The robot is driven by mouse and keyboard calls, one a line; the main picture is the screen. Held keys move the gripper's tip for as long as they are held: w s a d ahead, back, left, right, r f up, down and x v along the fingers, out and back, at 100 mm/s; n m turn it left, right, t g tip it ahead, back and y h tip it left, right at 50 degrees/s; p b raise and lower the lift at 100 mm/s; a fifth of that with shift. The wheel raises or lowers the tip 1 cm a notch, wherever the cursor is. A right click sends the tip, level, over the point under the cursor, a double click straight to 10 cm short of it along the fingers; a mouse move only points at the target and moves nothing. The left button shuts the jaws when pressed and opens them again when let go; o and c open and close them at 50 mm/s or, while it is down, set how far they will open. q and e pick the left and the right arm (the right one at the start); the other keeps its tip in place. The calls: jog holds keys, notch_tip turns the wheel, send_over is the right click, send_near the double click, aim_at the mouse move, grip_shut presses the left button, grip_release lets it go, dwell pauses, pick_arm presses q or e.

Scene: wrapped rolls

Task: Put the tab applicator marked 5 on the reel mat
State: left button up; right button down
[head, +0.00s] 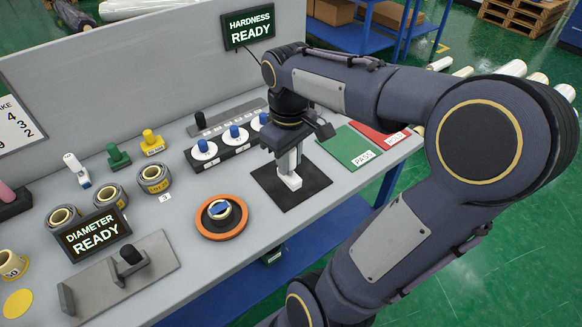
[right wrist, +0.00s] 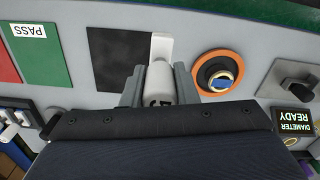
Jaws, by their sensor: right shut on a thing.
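The white tab applicator (head: 290,181) hangs upright in my right gripper (head: 289,160), over the black square mat (head: 313,187) on the bench. In the right wrist view the applicator (right wrist: 161,80) sits between the two grey fingers of my right gripper (right wrist: 160,88), and part of a dark 5 shows on it. Its foot overlaps the edge of the black mat (right wrist: 112,60) there. I cannot tell whether the foot touches the mat. My left gripper is out of view.
An orange ring with a roll (head: 221,217) lies left of the mat. Green PASS (head: 345,146) and red (head: 380,135) pads lie to its right. Blue-knobbed gauges (head: 235,133) stand behind. Another white applicator (head: 76,168), stamps and wrapped rolls (head: 110,196) are further left.

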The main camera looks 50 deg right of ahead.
jog(key=shift+w+d+f+p, duration=0.2)
jog(key=shift+w+d+f, duration=0.95)
jog(key=shift+d+f, duration=0.6)
jog(key=shift+w+d+f+p, duration=0.15)
jog(key=shift+w+d+f, duration=1.05)
jog(key=shift+f, duration=1)
jog(key=shift+w+d+f+p, duration=0.2)
jog(key=shift+w+d+f, duration=0.95)
jog(key=shift+d+f, duration=0.6)
jog(key=shift+a+f, duration=0.2)
jog(key=shift+f, duration=0.05)
jog(key=shift+f, duration=0.15)
jog(key=c, duration=1.1)
grip_release()
jog(key=shift+c, duration=0.2)
